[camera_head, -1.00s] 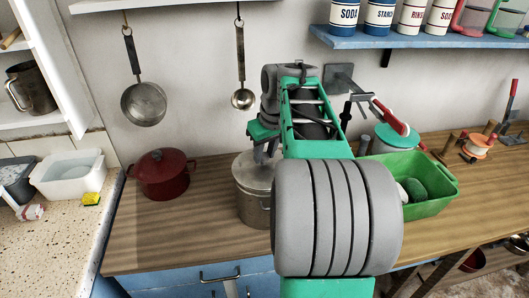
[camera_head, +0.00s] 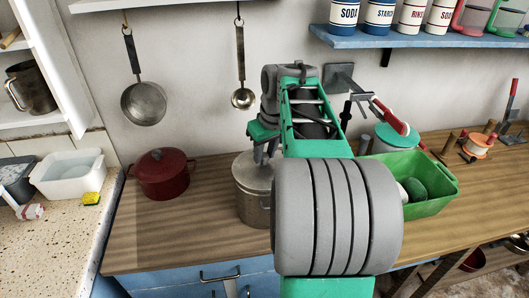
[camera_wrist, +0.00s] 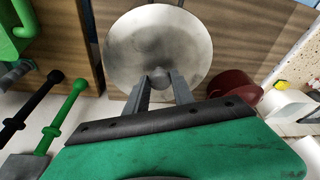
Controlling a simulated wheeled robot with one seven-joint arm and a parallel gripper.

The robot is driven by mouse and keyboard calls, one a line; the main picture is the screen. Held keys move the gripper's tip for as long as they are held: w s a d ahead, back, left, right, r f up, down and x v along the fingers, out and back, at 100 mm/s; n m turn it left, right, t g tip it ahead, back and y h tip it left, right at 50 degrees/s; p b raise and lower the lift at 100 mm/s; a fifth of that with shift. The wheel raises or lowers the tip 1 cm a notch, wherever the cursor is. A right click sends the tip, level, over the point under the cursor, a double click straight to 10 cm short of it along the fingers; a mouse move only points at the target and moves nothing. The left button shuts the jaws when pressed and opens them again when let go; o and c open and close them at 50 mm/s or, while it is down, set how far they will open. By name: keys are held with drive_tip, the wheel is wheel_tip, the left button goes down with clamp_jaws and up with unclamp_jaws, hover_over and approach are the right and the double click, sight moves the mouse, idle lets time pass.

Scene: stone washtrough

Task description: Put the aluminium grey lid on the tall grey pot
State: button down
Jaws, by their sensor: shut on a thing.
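The tall grey pot (camera_head: 254,208) stands on the wooden counter, left of my arm, which hides its right side. The aluminium grey lid (camera_head: 250,173) lies over the pot's mouth in the head view. Whether its rim is seated all round or slightly raised I cannot tell. My gripper (camera_head: 264,153) is above the lid, partly hidden by my arm. In the wrist view, my gripper (camera_wrist: 159,88) is shut on the round knob of the lid (camera_wrist: 158,40), and the lid's disc hides the pot.
A red lidded pot (camera_head: 162,174) stands to the left on the counter. A green tub (camera_head: 432,193) stands to the right. Bare counter (camera_head: 195,225) lies between the two pots.

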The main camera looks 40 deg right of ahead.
drive_tip(key=c, duration=1)
unclamp_jaws()
drive_tip(key=shift+o, duration=0.2)
drive_tip(key=o, duration=0.5)
drive_tip(key=shift+c, duration=0.2)
wheel_tip(320, 180, up, 7)
drive_tip(key=p, duration=0.6)
